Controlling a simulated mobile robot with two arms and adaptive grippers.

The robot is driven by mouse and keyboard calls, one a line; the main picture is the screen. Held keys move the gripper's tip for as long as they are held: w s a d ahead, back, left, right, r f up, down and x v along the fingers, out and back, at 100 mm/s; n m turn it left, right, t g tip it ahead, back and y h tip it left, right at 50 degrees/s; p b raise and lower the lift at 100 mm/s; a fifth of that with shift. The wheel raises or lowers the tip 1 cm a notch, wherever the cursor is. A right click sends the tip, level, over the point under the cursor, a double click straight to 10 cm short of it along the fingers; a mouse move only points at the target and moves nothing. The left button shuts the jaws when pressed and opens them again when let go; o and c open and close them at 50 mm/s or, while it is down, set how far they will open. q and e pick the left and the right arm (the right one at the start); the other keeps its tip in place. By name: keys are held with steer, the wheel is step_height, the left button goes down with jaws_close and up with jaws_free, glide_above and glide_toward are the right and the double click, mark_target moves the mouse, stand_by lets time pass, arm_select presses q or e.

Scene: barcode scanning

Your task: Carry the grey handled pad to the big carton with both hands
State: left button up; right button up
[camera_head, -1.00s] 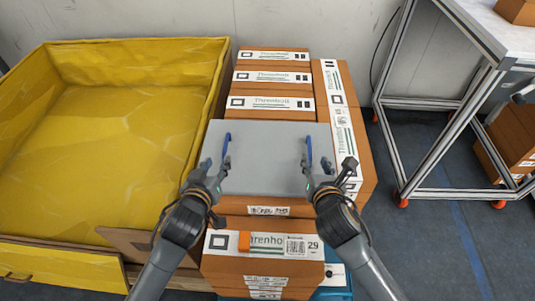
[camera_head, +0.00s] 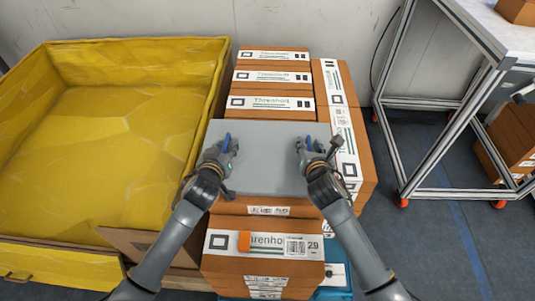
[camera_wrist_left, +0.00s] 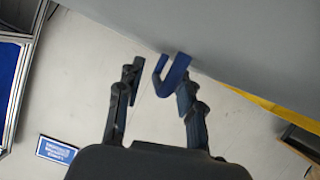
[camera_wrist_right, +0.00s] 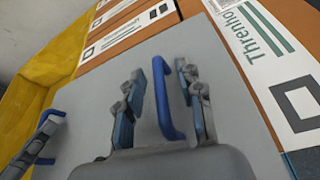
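The grey pad (camera_head: 266,158) lies flat on the stacked cartons in the head view, with a blue handle on each side. My left gripper (camera_head: 228,147) is at the left handle. In the left wrist view, the blue handle (camera_wrist_left: 172,76) shows between its parted fingers (camera_wrist_left: 156,76), closer to the right finger. My right gripper (camera_head: 308,146) is at the right handle. In the right wrist view, the handle (camera_wrist_right: 164,100) stands between the open fingers, with gaps on both sides. The big carton (camera_head: 215,95), yellow inside, stands open and looks empty at the left.
Orange-brown labelled cartons (camera_head: 269,103) stand behind the pad, and more (camera_head: 345,140) lie to its right. A labelled carton (camera_head: 265,262) is in front, below the pad. A metal-framed table (camera_head: 430,103) stands at the right. The floor between is clear.

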arm_select(q)
jaws_close()
arm_select(e)
jaws_close()
arm_select(q)
steer(key=shift+r, duration=0.1)
arm_select(e)
steer(key=shift+r, duration=0.1)
